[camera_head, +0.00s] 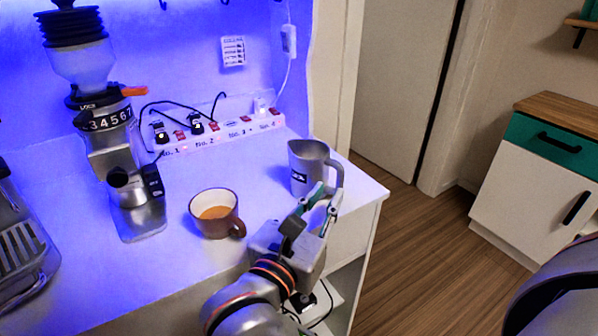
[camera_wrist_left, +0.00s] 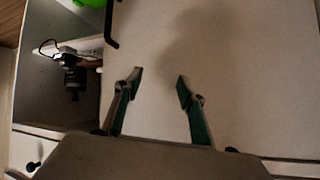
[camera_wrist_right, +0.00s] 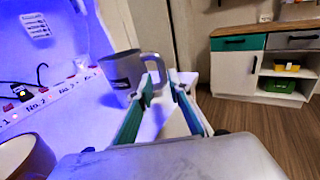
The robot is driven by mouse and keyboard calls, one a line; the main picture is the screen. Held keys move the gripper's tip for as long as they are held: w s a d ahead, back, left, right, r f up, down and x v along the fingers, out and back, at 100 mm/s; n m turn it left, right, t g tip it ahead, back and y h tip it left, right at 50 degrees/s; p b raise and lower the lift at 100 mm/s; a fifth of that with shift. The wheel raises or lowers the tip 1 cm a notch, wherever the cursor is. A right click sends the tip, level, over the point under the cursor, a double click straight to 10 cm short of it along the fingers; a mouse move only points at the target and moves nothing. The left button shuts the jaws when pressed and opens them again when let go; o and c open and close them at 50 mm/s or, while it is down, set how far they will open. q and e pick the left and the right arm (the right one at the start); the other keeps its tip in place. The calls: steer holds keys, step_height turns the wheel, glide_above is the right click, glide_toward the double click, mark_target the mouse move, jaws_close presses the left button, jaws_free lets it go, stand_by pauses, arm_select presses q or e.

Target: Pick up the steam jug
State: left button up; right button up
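The steam jug (camera_head: 307,167) is a grey metal pitcher with a dark label. It stands upright near the right end of the white counter, its handle facing right. It also shows in the right wrist view (camera_wrist_right: 122,72), straight ahead. My right gripper (camera_head: 324,193) is open, just in front of the jug on its handle side. In the right wrist view its fingers (camera_wrist_right: 160,84) point toward the handle with a gap between them; whether they touch it I cannot tell. My left gripper (camera_wrist_left: 158,75) is open and empty in the left wrist view, before a pale surface.
A brown cup (camera_head: 216,222) with coffee stands left of the jug. A grinder (camera_head: 128,180) stands farther left. A labelled power strip (camera_head: 222,134) runs along the wall behind. The counter's right edge (camera_head: 385,196) is close to the jug. A white cabinet (camera_head: 535,190) stands across the floor.

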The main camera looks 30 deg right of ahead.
mark_target(339, 183)
steer(key=shift+w+d+r, duration=0.1)
steer(key=shift+w+d, duration=0.25)
steer(key=shift+d, duration=0.5)
steer(key=shift+f+x, duration=0.2)
steer(key=shift+x, duration=1.15)
steer(key=shift+f+x, duration=0.2)
steer(key=shift+x, duration=1.15)
jaws_close()
